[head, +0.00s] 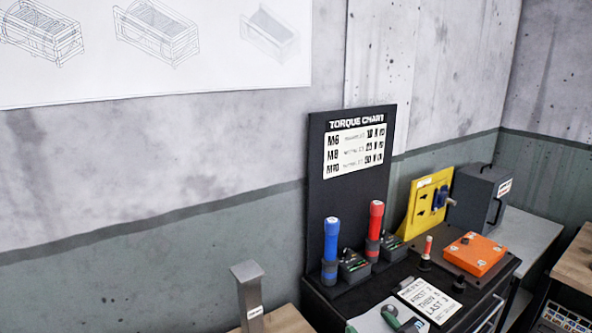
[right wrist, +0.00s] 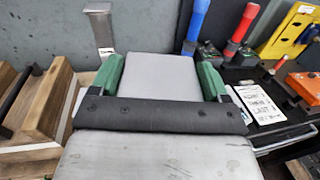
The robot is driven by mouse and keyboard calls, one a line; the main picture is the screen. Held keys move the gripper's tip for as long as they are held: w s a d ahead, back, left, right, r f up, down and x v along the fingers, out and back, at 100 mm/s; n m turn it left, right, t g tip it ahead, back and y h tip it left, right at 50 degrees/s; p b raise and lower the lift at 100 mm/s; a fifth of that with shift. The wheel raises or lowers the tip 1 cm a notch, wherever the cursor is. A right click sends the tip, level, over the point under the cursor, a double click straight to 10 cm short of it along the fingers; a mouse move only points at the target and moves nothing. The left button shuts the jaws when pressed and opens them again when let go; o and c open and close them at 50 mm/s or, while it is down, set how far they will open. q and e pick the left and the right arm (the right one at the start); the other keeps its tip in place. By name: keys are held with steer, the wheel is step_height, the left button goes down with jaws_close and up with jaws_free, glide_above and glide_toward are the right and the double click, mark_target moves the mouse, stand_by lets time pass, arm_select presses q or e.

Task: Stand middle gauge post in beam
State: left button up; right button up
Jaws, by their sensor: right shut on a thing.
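My right gripper (right wrist: 161,64) has its two green-padded fingers on either side of a grey flat-faced piece (right wrist: 158,84). It is shut on this piece, which looks like a gauge post seen from very close. Its lower end is hidden. In the head view the right gripper (head: 400,320) shows only in part, at the bottom edge. Another grey metal post (head: 250,298) with a flat cap and a label stands upright by the wood (head: 285,321). This post also shows in the right wrist view (right wrist: 101,31), apart from the gripper. My left gripper is not in view.
A wooden structure (right wrist: 45,108) with dark parts lies left of the right gripper. To the right, a black cart carries a blue (head: 331,240) and a red (head: 375,225) tool, a yellow plate (head: 424,205), an orange box (head: 474,255) and a printed card (head: 430,299).

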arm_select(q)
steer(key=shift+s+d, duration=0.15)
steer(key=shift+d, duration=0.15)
arm_select(e)
steer(key=s+d+m+h, duration=0.1)
steer(key=s+m+h, duration=0.1)
steer(key=s, duration=0.6)
steer(key=s+d+f+m+t+h, duration=0.1)
steer(key=s+h, duration=0.3)
steer(key=s, duration=0.4)
steer(key=shift+d+m, duration=0.3)
steer(key=shift+m, duration=0.5)
steer(key=shift+h, duration=0.3)
